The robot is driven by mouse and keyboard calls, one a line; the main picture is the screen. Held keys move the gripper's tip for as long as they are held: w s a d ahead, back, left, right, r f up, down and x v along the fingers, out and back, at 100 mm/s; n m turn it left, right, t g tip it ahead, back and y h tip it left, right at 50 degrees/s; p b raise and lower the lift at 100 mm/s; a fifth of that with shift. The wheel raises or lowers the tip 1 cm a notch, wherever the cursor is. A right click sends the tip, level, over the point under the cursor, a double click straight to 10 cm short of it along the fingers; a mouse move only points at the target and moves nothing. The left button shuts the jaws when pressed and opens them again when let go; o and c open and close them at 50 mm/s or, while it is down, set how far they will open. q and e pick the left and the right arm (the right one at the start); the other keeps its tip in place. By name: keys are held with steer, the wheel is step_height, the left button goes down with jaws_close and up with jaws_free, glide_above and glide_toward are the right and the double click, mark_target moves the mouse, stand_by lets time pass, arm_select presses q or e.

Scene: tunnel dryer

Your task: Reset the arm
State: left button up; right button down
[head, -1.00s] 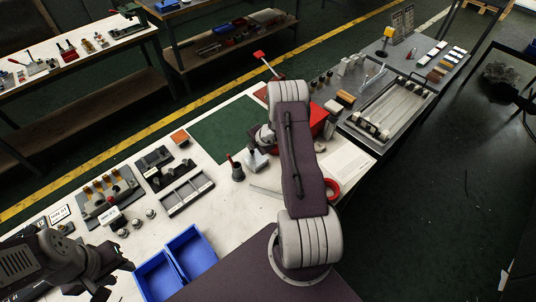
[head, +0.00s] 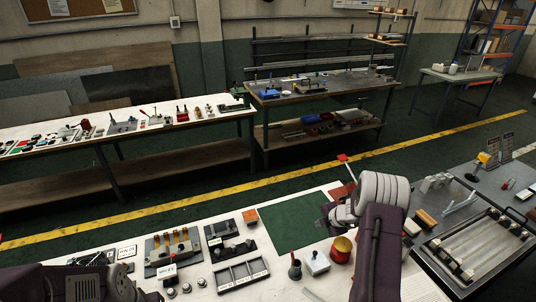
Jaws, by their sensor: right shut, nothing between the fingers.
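My right arm rises from the lower right in the head view. Its pale wrist bends left over the white table, and my right gripper (head: 331,212) is at its end, seen small and partly hidden by the wrist. It is shut and empty, above the right side of the green mat (head: 293,222). My left arm shows only at the bottom left edge, as grey and dark links. Its gripper is cut off or hidden there, so its jaws cannot be made out.
Beneath the right wrist stand a red and gold pot (head: 342,249), a white block (head: 316,263) and a dark cup (head: 295,268). A slotted grey tray (head: 241,275) lies further left. The grey bench (head: 425,222) with a long metal tray is at the right.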

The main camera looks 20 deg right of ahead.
steer(key=w+a+r+n+t+b, duration=0.1)
steer(key=w+a+r+n+b, duration=0.1)
steer(key=w+a+r, duration=0.4)
steer(key=s+a+r+n+g+y+b, duration=0.1)
steer(key=s+a+r+n+b, duration=0.1)
steer(key=s+a+n, duration=0.45)
steer(key=s+a+r+n+g+y+b, duration=0.15)
steer(key=s+a+n, duration=0.25)
steer(key=a+n, duration=0.5)
steer(key=s+f+n+g+h, duration=0.1)
steer(key=s+f+n+g, duration=0.1)
steer(key=s+n, duration=0.8)
steer(key=s+d+f+n+g+h, duration=0.1)
steer(key=s+n, duration=0.9)
steer(key=n, duration=1.5)
steer(key=shift+f+g+h, duration=0.55)
steer(key=shift+f+h, duration=0.1)
